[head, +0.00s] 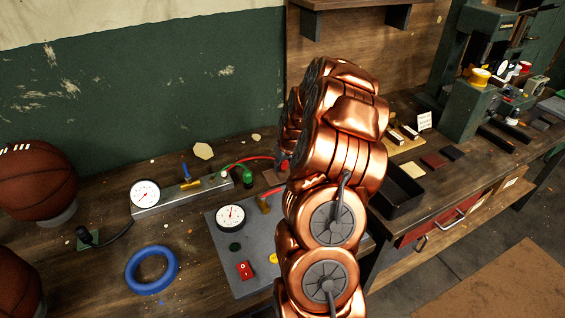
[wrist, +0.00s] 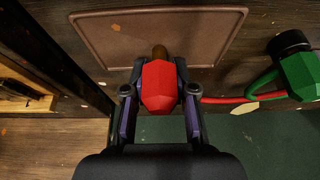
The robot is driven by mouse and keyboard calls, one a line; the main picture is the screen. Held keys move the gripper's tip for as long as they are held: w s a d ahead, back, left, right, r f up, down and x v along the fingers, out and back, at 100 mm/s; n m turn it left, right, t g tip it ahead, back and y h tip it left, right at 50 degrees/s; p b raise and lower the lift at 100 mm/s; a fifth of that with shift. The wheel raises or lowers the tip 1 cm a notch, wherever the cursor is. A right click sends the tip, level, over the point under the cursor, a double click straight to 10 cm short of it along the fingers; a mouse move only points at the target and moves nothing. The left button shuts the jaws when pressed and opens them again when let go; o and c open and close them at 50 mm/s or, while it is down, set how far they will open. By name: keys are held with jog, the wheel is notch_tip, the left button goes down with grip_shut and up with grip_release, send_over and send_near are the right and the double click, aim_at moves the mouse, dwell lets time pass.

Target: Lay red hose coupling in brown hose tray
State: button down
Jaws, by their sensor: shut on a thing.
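The red hose coupling (wrist: 160,88) is between the two fingers of my gripper (wrist: 158,76) in the wrist view. My gripper is shut on it, and a brass-coloured tip shows past its far end. The brown hose tray (wrist: 110,35) is a shallow rimmed rectangle just past the fingertips. The coupling's tip overlaps the tray in the picture; I cannot tell its height above it. In the head view the tray (head: 271,177) shows partly beside my copper arm, with the red coupling (head: 283,165) at the arm's edge. My arm hides most of the gripper there.
A red hose (wrist: 225,100) runs from the coupling towards a green fitting (wrist: 300,76) on the right. In the head view, a gauge manifold (head: 180,193) and a grey gauge panel (head: 222,262) lie near the tray. A blue ring (head: 151,270) and basketballs (head: 36,180) are farther left.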

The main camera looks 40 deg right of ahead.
jog(key=shift+f, duration=0.15)
jog(key=c, duration=0.9)
grip_release()
jog(key=shift+b+v, duration=1.75)
jog(key=shift+v, duration=4.45)
